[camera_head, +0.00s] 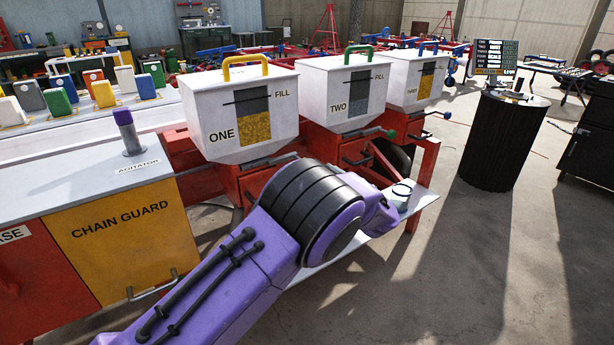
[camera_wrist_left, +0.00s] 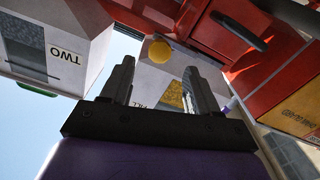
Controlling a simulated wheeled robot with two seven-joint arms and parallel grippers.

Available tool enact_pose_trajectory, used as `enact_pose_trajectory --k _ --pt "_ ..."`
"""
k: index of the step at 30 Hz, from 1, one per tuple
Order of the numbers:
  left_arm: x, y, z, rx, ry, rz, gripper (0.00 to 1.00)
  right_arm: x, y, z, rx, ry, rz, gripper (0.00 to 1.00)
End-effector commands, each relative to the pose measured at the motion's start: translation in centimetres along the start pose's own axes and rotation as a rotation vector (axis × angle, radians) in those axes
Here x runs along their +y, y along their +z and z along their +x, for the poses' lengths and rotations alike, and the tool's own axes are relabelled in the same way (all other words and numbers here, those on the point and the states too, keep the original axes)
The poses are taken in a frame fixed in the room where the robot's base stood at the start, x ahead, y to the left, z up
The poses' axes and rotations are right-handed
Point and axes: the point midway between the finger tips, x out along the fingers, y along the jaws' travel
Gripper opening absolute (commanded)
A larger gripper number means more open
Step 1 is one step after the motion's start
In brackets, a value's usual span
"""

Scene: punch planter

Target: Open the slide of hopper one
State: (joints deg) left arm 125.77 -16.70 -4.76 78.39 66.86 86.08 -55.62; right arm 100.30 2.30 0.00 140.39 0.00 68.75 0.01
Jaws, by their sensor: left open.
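Hopper one (camera_head: 205,95) is a white bin with a yellow lid handle and a fill window, standing on the red machine. Its slide's yellow round knob (camera_wrist_left: 160,51) shows in the left wrist view, in front of the white hopper wall. My left gripper (camera_wrist_left: 159,64) is open, and the knob appears in the gap between its fingertips, towards their far end. I cannot tell whether they touch. In the head view my purple left arm hides this knob and the gripper. My right gripper is not in view.
Hopper two (camera_head: 317,100), with a green slide knob (camera_head: 391,134), and hopper three (camera_head: 399,85), with a blue one (camera_head: 447,115), stand to the right. A grey shelf (camera_head: 424,197) lies below. A black drum (camera_head: 497,145) stands right, with open floor between.

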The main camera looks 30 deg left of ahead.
Motion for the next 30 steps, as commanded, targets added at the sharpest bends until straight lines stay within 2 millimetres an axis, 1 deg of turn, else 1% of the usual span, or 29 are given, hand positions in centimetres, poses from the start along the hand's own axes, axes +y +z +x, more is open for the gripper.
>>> enact_pose_trajectory --k 1,3,6,9,13,20,21,23,24,26,27,30 --pt "-0.1 0.2 1.3 0.0 -0.003 -0.002 0.6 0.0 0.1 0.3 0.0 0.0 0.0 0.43" --pt "-0.1 0.2 2.9 0.0 -0.002 -0.001 0.6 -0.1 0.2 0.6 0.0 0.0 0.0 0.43" --pt "-0.1 0.3 5.0 -0.001 0.0 0.0 0.6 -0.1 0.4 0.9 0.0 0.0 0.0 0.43" --pt "0.0 0.2 6.6 -0.001 0.001 0.0 0.6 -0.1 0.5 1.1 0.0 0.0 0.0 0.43" --pt "0.0 0.2 7.7 -0.002 0.002 0.002 0.6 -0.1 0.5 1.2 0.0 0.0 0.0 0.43" --pt "0.0 0.1 7.8 -0.002 0.003 0.002 0.6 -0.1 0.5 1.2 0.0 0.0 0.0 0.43" --pt "0.0 0.1 7.8 -0.001 0.003 0.002 0.57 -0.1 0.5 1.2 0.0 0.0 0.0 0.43" --pt "0.0 0.1 7.8 -0.001 0.003 0.002 0.38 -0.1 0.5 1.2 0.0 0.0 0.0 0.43" --pt "0.0 0.1 7.8 -0.001 0.003 0.002 0.25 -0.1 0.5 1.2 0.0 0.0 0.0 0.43" --pt "0.0 0.1 7.8 -0.001 0.003 0.002 0.05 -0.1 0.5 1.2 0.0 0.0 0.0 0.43" --pt "0.0 0.1 7.8 -0.002 0.003 0.002 0.0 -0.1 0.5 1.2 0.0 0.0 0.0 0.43" --pt "0.0 0.1 7.8 -0.002 0.003 0.002 0.0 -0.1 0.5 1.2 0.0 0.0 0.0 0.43"
